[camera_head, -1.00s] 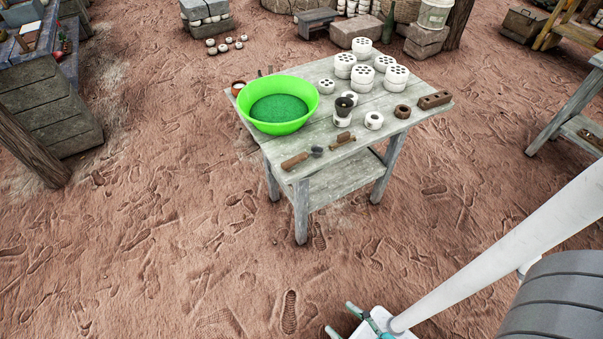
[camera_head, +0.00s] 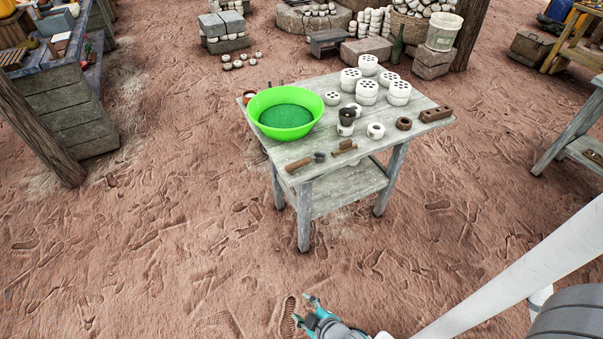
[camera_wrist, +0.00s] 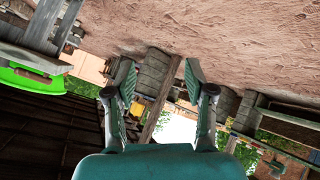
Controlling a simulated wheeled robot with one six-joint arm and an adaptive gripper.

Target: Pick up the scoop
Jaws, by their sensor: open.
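A tool with a brown handle and a small dark head, which looks like the scoop (camera_head: 300,164), lies on the near left edge of the grey wooden table (camera_head: 385,132). It is too small to make out fully. My gripper (camera_head: 306,309) is in front of the table, low in the head view, and well apart from it. In the wrist view my gripper (camera_wrist: 158,84) is open with nothing between its fingers.
A green bowl (camera_head: 285,134) stands just behind the scoop. A second small brown-handled tool (camera_head: 344,148) lies to its right. Sandy ground before the table is clear.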

